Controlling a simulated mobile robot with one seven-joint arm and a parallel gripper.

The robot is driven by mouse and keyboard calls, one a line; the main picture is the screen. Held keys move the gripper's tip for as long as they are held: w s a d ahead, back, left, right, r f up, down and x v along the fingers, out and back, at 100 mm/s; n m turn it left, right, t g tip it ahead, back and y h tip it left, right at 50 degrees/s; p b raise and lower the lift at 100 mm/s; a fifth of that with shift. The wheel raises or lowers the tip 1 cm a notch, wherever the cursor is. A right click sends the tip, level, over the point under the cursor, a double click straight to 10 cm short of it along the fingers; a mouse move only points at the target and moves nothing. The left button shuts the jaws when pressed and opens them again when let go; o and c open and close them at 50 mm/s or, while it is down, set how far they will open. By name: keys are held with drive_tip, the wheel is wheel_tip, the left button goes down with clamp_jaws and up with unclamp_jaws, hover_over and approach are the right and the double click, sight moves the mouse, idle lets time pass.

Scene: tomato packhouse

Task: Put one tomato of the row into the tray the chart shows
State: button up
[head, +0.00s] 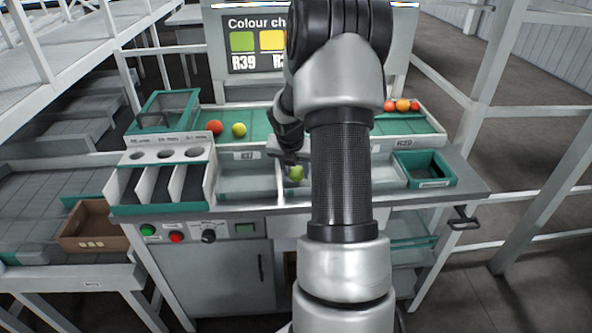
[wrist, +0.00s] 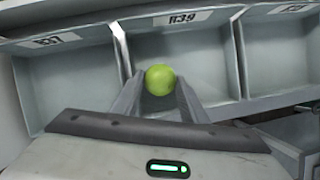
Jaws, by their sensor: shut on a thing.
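My gripper (wrist: 159,92) is shut on a green tomato (wrist: 160,79), which also shows in the head view (head: 296,173). It holds the tomato over the middle tray, labelled R39 (wrist: 208,55); the height above its floor is hard to judge. The tray labelled R37 (head: 246,183) lies to the left. The colour chart (head: 257,44) shows a green patch over R39 and a yellow patch whose label is partly hidden by my arm. A red tomato (head: 215,127) and a yellow-green tomato (head: 239,129) sit on the green strip behind; my arm hides its middle.
Several red and orange tomatoes (head: 402,105) sit at the strip's right end. A green bin (head: 425,168) stands at the right of the bench. A sizing rack with round holes (head: 165,155) and a clear-lidded green box (head: 166,110) stand at the left. Dividers separate the trays.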

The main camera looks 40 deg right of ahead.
drive_tip(key=shift+f, duration=0.55)
drive_tip(key=o, duration=0.8)
drive_tip(key=shift+c, duration=1.3)
wheel_tip(320, 180, up, 7)
drive_tip(key=p, duration=0.7)
